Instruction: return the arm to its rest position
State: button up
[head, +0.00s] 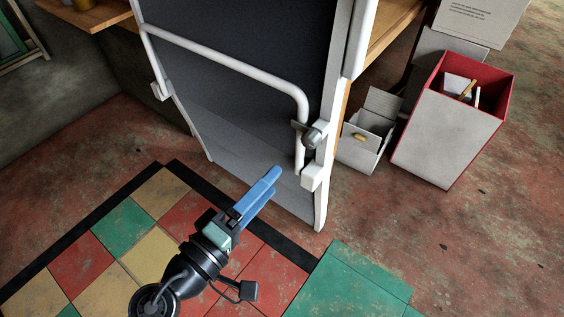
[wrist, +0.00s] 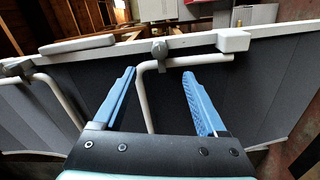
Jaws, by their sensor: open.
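My gripper (head: 272,180) has two blue fingers and points toward a dark grey panel (head: 240,120) with a white frame in the head view. In the wrist view my gripper (wrist: 158,75) is open, with a wide gap and nothing held between the fingers. A white bar (head: 225,62) runs across the panel. In the wrist view the bar (wrist: 146,102) shows beyond and between the fingers. In the head view the fingertips look apart from the bar, to the left of its lower right end; the exact distance is unclear. My arm reaches in from the bottom of the head view.
A grey latch (head: 315,135) sits on the panel's right edge. A white box with a red inside (head: 445,138) and a small open box (head: 362,150) stand on the floor at right. A wooden ledge (head: 85,18) is at upper left. Tiled floor (head: 125,228) is clear at left.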

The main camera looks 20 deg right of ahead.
jog(key=shift+s+a, duration=0.3)
jog(key=shift+a, duration=0.1)
jog(key=w+a+r+m+t+y+p, duration=0.15)
jog(key=w+r+t+y, duration=0.25)
jog(key=r, duration=0.9)
jog(key=w+a+r+m+t+y, duration=0.1)
jog(key=w+r+m+t+y, duration=0.25)
jog(key=r, duration=0.95)
jog(key=s+a+r+t+y, duration=0.1)
jog(key=s+r+t+y, duration=0.4)
jog(key=r, duration=0.6)
jog(key=s+a+r+t+y, duration=0.1)
jog(key=s+r+t, duration=0.4)
jog(key=r, duration=0.6)
notch_tip(320, 180, up, 38)
jog(key=s+g+p, duration=0.1)
jog(key=p, duration=3.7)
jog(key=shift+s+a+y+p, duration=0.15)
jog(key=shift+a+y+p, duration=0.1)
jog(key=shift+y+p, duration=0.1)
